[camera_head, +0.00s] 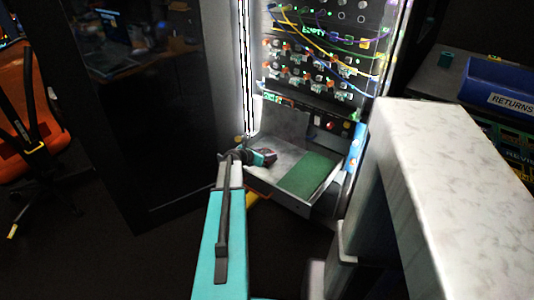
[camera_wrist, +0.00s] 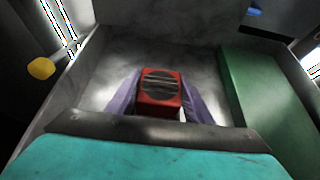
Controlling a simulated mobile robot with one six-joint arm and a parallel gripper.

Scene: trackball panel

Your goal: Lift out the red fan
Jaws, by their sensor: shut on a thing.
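The red fan (camera_wrist: 160,90) is a small red block with a dark round grille on top, in the middle of the wrist view. My gripper (camera_head: 266,157) has its two purple fingers on either side of the fan and is shut on it. In the head view the fan is tiny and mostly hidden by my gripper. The fan is over the bare left part of an open grey metal drawer (camera_wrist: 100,60). I cannot tell whether it touches the drawer floor.
A green board (camera_head: 309,174) lies along the drawer's right side. Behind stands a lit rack panel (camera_head: 325,50) with coloured cables and connectors. A dark cabinet door (camera_head: 150,110) is at left. A blue RETURNS bin (camera_head: 498,84) and a pale block (camera_head: 440,150) stand at right.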

